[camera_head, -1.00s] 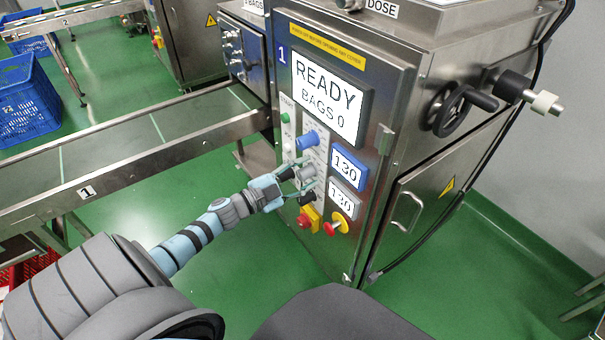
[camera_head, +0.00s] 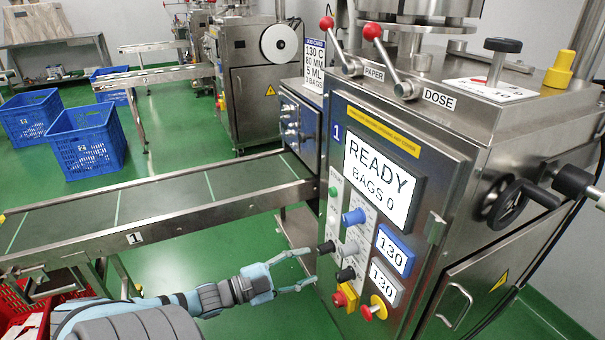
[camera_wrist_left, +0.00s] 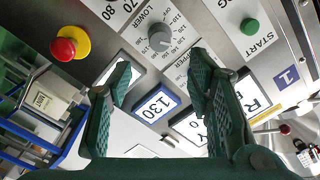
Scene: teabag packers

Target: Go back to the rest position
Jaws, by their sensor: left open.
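My left gripper (camera_head: 307,267) is open and empty, just left of the control panel of machine 1 (camera_head: 360,235) in the head view. Its fingers point right toward the panel's knobs and look apart from them. The panel's screen (camera_head: 380,180) reads READY, BAGS 0. In the left wrist view, my gripper's two green pads (camera_wrist_left: 160,68) are spread wide with nothing between them. Beyond them show a grey LOWER knob (camera_wrist_left: 159,38), a display reading 130 (camera_wrist_left: 155,103) and a green START button (camera_wrist_left: 250,27). My right gripper is not in view.
A red stop button (camera_head: 340,298) and a red-yellow switch (camera_head: 374,308) sit low on the panel. A conveyor (camera_head: 150,205) runs left from the machine, above my arm. Blue crates (camera_head: 85,145) and a red crate (camera_head: 15,315) stand left. Green floor below my gripper is open.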

